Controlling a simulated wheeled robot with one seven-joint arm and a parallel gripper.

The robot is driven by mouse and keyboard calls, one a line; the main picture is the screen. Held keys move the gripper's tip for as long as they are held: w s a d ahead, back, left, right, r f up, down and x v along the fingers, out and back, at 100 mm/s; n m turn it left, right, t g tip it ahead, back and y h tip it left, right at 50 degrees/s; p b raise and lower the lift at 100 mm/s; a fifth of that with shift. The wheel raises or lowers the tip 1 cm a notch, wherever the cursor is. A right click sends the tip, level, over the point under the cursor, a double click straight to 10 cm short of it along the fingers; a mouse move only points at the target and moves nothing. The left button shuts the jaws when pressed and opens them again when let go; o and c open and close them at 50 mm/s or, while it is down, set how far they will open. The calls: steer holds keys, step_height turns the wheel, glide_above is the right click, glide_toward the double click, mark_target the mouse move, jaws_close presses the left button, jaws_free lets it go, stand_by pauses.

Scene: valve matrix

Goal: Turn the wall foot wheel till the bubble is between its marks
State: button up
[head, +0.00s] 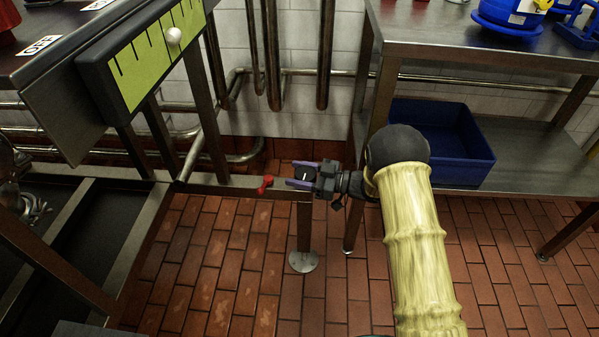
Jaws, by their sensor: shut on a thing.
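A green scale (150,62) in a dark frame stands tilted at the upper left, with several black tick lines. A white ball-like bubble (174,36) sits near its upper right part; I cannot tell which ticks are its own marks. My gripper (299,176) reaches left from my arm, low in front of the wall. Its purple fingers are shut on a small dark wheel (307,174) with a white line, on top of a metal leg (304,222). The fingers hide part of the wheel.
A small red handle (265,184) is on the rail just left of my fingertips. A steel table (460,35) with a blue bin (440,175) on its lower shelf stands at the right. Pipes (325,60) run along the wall behind. Brick-red floor tiles lie below.

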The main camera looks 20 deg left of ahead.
steer(key=o, duration=1)
steer(key=d+p, duration=0.2)
steer(key=d, duration=0.3)
steer(key=d+p, duration=0.2)
steer(key=d, duration=0.4)
steer(key=w+d+p, duration=0.1)
steer(key=d, duration=0.5)
steer(key=shift+w+d+p, duration=0.1)
steer(key=shift+d+p, duration=0.1)
steer(key=shift+p, duration=0.2)
steer(key=shift+a+f, duration=0.1)
